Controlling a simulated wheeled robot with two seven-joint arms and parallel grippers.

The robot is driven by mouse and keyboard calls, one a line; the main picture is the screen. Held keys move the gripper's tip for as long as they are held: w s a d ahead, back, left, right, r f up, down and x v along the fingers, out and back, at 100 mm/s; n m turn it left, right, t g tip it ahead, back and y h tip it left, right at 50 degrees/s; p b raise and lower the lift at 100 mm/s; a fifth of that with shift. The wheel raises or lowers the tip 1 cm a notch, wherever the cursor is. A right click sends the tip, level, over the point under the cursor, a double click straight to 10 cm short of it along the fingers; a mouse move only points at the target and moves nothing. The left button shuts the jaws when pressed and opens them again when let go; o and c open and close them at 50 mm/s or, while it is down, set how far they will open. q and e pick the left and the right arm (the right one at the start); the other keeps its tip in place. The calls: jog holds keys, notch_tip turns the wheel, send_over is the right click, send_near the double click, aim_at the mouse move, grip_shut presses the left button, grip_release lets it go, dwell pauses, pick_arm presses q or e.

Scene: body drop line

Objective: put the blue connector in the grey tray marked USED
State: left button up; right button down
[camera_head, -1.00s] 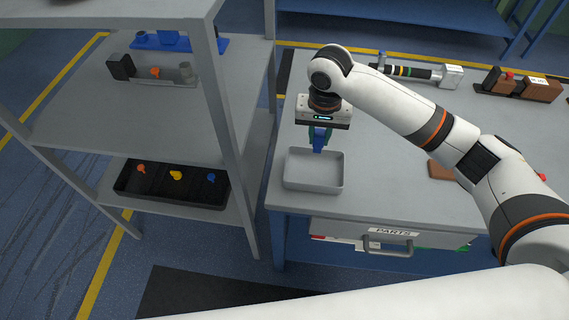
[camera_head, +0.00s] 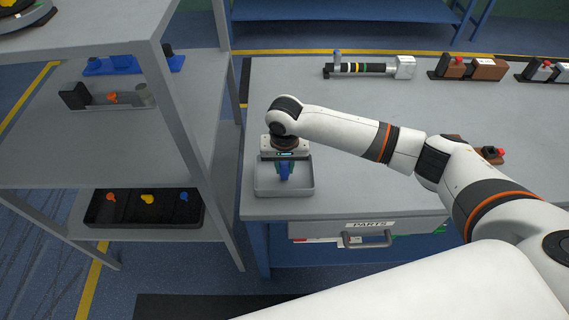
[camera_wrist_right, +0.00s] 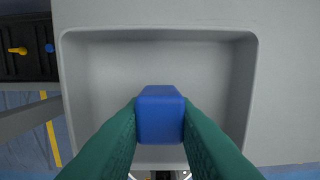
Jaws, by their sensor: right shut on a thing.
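The blue connector (camera_head: 285,172) is held between the fingers of my right gripper (camera_head: 285,165), which is shut on it. In the right wrist view the connector (camera_wrist_right: 160,115) sits between the two green fingertips, over the inside of the grey tray (camera_wrist_right: 90,75). In the head view the grey tray (camera_head: 262,190) stands at the table's front left corner, with the gripper over it. No marking on the tray can be read. I cannot tell whether the connector touches the tray floor. My left gripper is not in view.
A grey shelf (camera_head: 130,150) stands left of the table. Its lower level holds a black tray (camera_head: 105,218) with orange, yellow and blue pieces. A drawer marked PARTS (camera_head: 370,232) is under the tabletop. Fixtures (camera_head: 365,70) stand along the table's back; the middle is mostly clear.

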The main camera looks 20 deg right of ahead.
aim_at(284, 167)
jog(key=c, duration=1.2)
grip_release()
jog(key=shift+f, duration=0.1)
notch_tip(284, 167, up, 12)
jog(key=shift+s, duration=0.3)
jog(key=shift+a, duration=0.15)
